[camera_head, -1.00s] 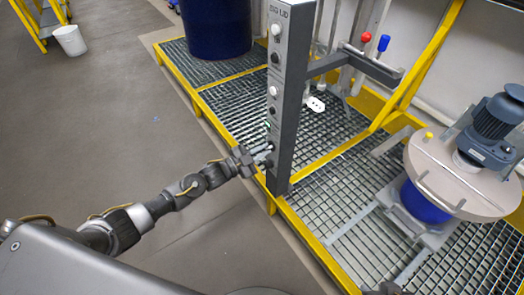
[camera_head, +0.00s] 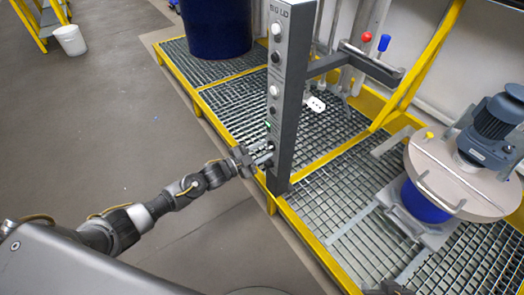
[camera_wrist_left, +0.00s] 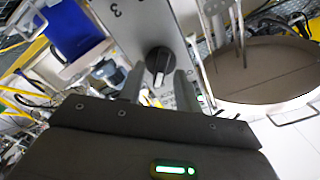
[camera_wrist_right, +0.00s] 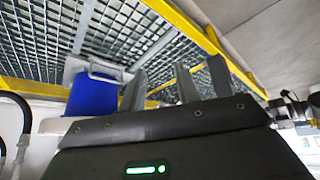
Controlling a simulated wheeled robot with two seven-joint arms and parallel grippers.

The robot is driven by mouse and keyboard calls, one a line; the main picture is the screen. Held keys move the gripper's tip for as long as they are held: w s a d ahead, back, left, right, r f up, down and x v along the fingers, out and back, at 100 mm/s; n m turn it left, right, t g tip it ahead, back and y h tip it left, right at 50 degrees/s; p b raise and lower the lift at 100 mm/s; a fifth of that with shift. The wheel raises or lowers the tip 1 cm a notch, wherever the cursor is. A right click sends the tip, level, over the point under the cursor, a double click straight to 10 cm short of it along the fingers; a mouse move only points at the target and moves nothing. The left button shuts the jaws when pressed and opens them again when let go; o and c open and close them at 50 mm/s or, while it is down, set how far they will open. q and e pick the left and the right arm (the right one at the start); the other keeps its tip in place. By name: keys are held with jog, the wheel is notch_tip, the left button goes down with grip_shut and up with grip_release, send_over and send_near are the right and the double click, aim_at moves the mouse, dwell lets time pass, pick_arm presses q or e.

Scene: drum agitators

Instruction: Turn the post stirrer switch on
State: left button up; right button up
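The grey post (camera_head: 287,100) stands upright at the grating's front edge, with a column of round knobs and labels on its face. My left gripper (camera_head: 264,153) is at the lower part of this face. In the left wrist view a black round knob (camera_wrist_left: 158,60) with a pale pointer mark shows between the tips of my left gripper (camera_wrist_left: 159,84). The fingers are apart, one on each side of the knob; I cannot tell whether they touch it. A small green spot (camera_head: 268,125) shows on the post above the gripper. My right gripper (camera_wrist_right: 161,80) is open and empty.
A drum with a round lid and blue motor (camera_head: 492,130) stands at the right. A blue drum (camera_head: 217,28) is behind the post. A bracket with red and blue knobs (camera_head: 365,62) extends right of the post.

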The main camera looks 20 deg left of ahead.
jog(key=shift+s, duration=0.1)
